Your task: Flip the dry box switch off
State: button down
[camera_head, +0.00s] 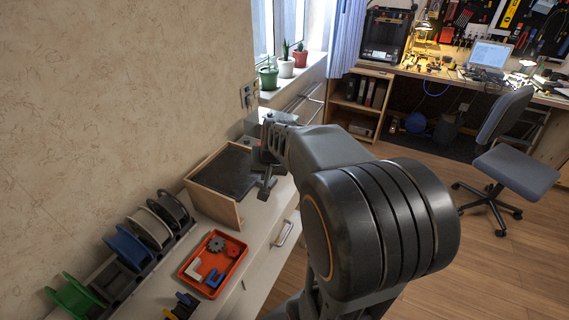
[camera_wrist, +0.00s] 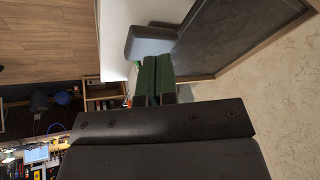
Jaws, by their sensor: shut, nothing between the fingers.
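A wooden-sided box with a dark top (camera_head: 226,170), which I take to be the dry box, stands on the white cabinet against the wall. Its dark, wood-edged panel also fills the upper right of the wrist view (camera_wrist: 235,35). My gripper (camera_head: 265,187) is beside the box's right side, partly hidden by my own wrist. In the wrist view its two dark green fingers (camera_wrist: 156,75) are together with nothing between them. A grey rounded block (camera_wrist: 150,42) shows just past the fingertips. I cannot make out the switch or its position.
An orange tray (camera_head: 213,263) with small parts lies in front of the box. Several filament spools (camera_head: 128,247) line the wall at left. Potted plants (camera_head: 285,68) stand on the windowsill. A desk and a chair (camera_head: 515,165) are at right, with open floor between.

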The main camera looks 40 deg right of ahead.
jog(key=w+d+f+m, duration=0.1)
jog(key=w+d+m, duration=0.1)
jog(key=d, duration=0.6)
jog(key=w+d+f+m+t+h, duration=0.1)
jog(key=w+d+m, duration=0.1)
jog(key=d, duration=0.6)
jog(key=shift+w+f+m, duration=0.35)
jog(key=shift+f+m, duration=0.05)
jog(key=shift+m, duration=0.3)
jog(key=x, duration=1)
jog(key=shift+w+d+f, duration=0.1)
jog(key=shift+d, duration=0.1)
jog(key=shift+w+a+f+p, duration=0.2)
jog(key=shift+w+a+f, duration=0.1)
jog(key=shift+w, duration=0.25)
jog(key=shift+w+a+f+p, duration=0.15)
jog(key=shift+w+a, duration=0.15)
jog(key=shift+w, duration=0.2)
jog(key=shift+w+a+f+p, duration=0.2)
jog(key=shift+w+a+f, duration=0.05)
jog(key=shift+w, duration=0.3)
